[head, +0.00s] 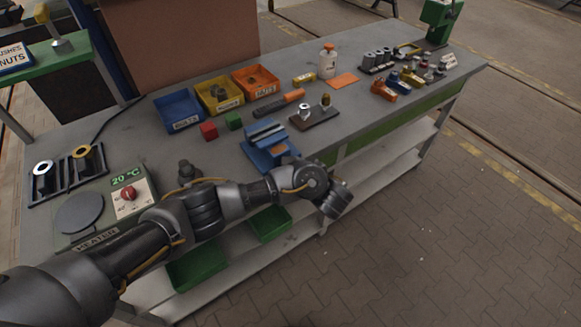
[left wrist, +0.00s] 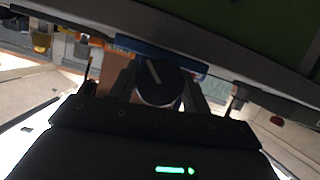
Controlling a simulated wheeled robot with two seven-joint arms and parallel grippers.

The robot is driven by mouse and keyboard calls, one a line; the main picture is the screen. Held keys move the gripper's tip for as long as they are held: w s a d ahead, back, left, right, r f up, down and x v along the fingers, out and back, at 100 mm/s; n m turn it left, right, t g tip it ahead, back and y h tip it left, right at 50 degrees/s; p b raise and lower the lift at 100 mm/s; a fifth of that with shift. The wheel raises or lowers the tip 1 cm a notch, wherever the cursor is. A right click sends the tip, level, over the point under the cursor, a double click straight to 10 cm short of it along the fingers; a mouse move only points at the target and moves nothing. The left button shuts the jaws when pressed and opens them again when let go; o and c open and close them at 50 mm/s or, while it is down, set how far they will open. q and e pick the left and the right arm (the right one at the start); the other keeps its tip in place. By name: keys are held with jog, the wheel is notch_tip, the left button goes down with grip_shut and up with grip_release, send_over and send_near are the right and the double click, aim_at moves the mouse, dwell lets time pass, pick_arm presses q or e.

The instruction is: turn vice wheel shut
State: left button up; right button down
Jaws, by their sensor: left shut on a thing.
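The blue vice (head: 270,150) stands at the front edge of the bench. In the left wrist view its dark round wheel (left wrist: 158,82), with a pale line across its face, sits between the two fingers of my left gripper (left wrist: 162,84). The gripper is shut on the wheel. A blue strip of the vice (left wrist: 150,53) shows behind the wheel. In the head view my left arm reaches along the front of the bench, and its wrist hides the wheel and fingertips. My right gripper is not in view.
Blue, yellow and orange bins (head: 181,111) line the back of the bench. Red and green blocks (head: 209,131) and an orange-handled tool (head: 281,103) lie near the vice. A heater (head: 130,197) is at left. Green crates (head: 196,265) sit on the lower shelf.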

pick_arm(q)
jog(key=shift+m+g+y, duration=0.3)
jog(key=shift+m, duration=0.2)
jog(key=shift+m+g+y+p, duration=0.3)
jog(key=shift+m+y+p, duration=0.4)
jog(key=shift+m, duration=0.3)
jog(key=shift+f+m+g+y+p, duration=0.1)
jog(key=shift+m+g+y+p, duration=0.3)
jog(key=shift+m, duration=0.4)
jog(key=o, duration=1)
